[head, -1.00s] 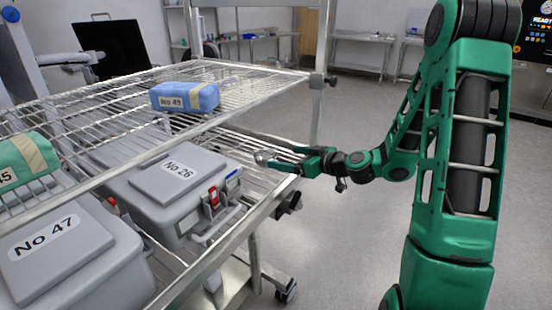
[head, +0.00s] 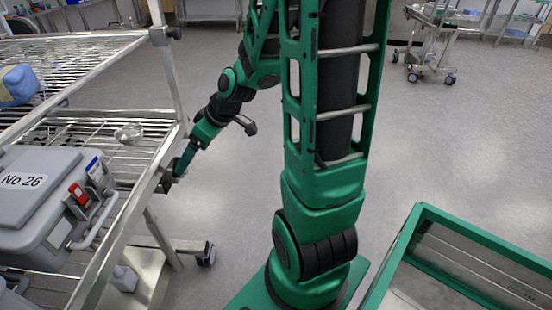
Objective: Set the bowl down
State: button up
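A small shiny metal bowl (head: 129,133) sits on the lower wire shelf (head: 85,128) of the rack, near its right end and behind the grey case. It looks upright. My gripper (head: 176,172) is at the shelf's right edge, to the right of and nearer than the bowl, with a visible gap between them. It points down and to the left. Its fingers are small and seen edge-on, so their opening is unclear.
The grey case No 26 (head: 42,200) fills the shelf at the left. A blue package (head: 18,85) lies on the upper shelf. A rack post (head: 168,60) stands close to my gripper. A green-rimmed tray (head: 410,232) is at the lower right. Open floor lies beyond.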

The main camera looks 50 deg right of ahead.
jog(key=s+d+r+m+g+h, duration=0.1)
jog(key=s+d+r+m+g, duration=0.1)
jog(key=s, duration=0.6)
jog(key=s+d+r+m+g+h, duration=0.1)
jog(key=s+d+r+m+g, duration=0.1)
jog(key=s+m, duration=0.3)
jog(key=s+d+r+m+g+h, duration=0.1)
jog(key=s+d+r+m+g, duration=0.1)
jog(key=s, duration=0.9)
jog(key=shift+s+d+r+m, duration=0.3)
jog(key=shift+d+m, duration=0.2)
jog(key=shift+m, duration=0.3)
